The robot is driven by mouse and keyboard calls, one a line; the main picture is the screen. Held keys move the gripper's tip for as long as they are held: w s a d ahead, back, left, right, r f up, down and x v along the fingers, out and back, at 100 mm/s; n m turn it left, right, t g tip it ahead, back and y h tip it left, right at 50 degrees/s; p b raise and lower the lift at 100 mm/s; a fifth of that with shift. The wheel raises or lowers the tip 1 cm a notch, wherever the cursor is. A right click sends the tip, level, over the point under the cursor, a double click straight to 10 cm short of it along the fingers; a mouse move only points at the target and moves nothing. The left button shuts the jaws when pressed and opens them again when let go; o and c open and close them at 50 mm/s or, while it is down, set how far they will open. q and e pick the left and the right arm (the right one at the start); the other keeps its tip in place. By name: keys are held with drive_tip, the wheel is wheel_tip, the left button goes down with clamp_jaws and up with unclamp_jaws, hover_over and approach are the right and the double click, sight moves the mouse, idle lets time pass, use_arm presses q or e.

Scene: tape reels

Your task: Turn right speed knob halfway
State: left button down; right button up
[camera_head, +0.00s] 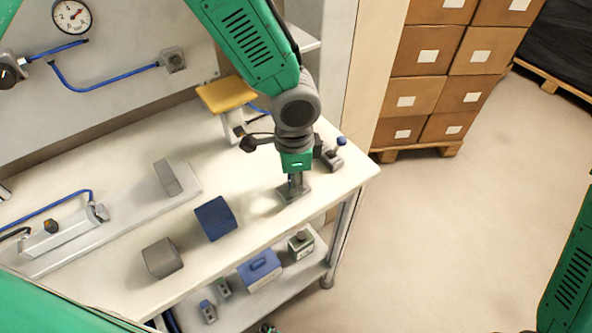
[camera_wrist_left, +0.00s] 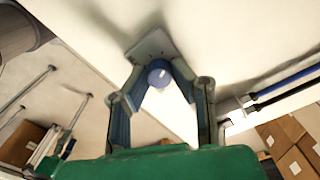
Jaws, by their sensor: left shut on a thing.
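The speed knob (camera_wrist_left: 158,74) is a round blue knob with a small pale mark on its face, on a grey square plate (camera_wrist_left: 152,45). In the left wrist view, my left gripper (camera_wrist_left: 160,72) has its two fingers on opposite sides of the knob and is shut on it. In the head view, my left gripper (camera_head: 296,180) points down over the grey plate (camera_head: 293,193) near the table's front right corner. It hides the knob there. My right gripper is out of view.
A blue-tipped lever device (camera_head: 332,155) stands close right of the gripper. A yellow-topped stand (camera_head: 226,95) is behind it. Boxes (camera_head: 415,95) are stacked beyond.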

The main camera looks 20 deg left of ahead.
use_arm(q)
drive_tip(key=m+p, duration=0.2)
drive_tip(key=m, duration=0.1)
drive_tip(key=shift+a+r, duration=0.1)
drive_tip(key=shift+a, duration=0.05)
drive_tip(key=shift+m+p, duration=1)
drive_tip(key=shift+m, duration=0.4)
drive_tip(key=c, duration=1.4)
unclamp_jaws()
drive_tip(key=shift+a, duration=0.1)
drive_tip(key=shift+w, duration=0.1)
drive_tip(key=shift+a, duration=0.1)
